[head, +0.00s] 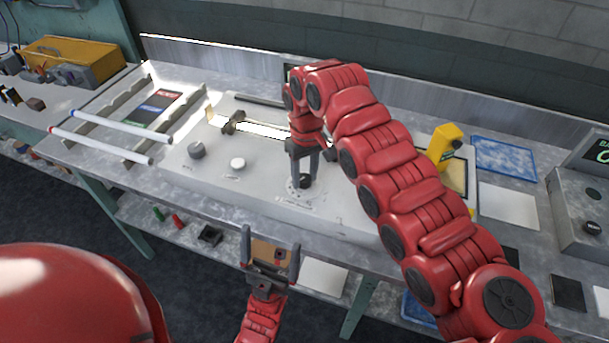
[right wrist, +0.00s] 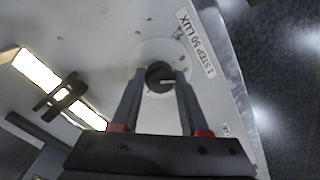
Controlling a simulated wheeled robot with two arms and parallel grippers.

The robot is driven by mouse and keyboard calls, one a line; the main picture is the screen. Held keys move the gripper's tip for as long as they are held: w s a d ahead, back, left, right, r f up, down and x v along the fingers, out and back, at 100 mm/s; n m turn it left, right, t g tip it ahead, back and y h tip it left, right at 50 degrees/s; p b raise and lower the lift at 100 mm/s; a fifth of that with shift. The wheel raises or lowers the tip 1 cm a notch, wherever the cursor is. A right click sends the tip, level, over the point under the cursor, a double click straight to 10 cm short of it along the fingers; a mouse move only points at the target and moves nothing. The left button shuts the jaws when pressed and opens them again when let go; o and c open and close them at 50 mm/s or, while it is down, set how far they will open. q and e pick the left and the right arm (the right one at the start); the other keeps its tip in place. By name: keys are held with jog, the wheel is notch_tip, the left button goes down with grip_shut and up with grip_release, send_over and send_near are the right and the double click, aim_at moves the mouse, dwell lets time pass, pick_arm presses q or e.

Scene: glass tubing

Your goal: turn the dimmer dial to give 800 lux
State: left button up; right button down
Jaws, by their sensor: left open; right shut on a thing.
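The dimmer dial (head: 306,182) is a small dark knob on the sloped top of a pale grey box (head: 262,190). In the right wrist view the dial (right wrist: 159,76) shows a light pointer line, and a label (right wrist: 196,42) beside it reads "1 STEP 50 LUX". My right gripper (head: 305,176) points down with its fingers closed on the dial's sides; the fingertips (right wrist: 158,80) also show in the right wrist view. My left gripper (head: 271,250) is open in front of the bench edge, with a tan patch showing between its fingers. No lux reading is legible.
On the box are a grey knob (head: 196,150), a white knob (head: 238,164) and a bright lit strip (head: 262,130). White tubes (head: 122,125) lie on a rack at left. A yellow device (head: 443,145) stands right of my right arm. A display box (head: 580,205) is at far right, cut off.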

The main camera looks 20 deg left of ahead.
jog(key=shift+c, duration=2.1)
grip_release()
jog(key=shift+r, duration=0.3)
notch_tip(320, 180, up, 5)
jog(key=shift+w+r+b, duration=0.1)
jog(key=shift+b, duration=0.55)
notch_tip(320, 180, up, 5)
notch_tip(320, 180, up, 7)
jog(key=p, duration=0.7)
send_over(305, 177)
jog(key=shift+w+d+f, duration=0.1)
jog(key=shift+f, duration=0.1)
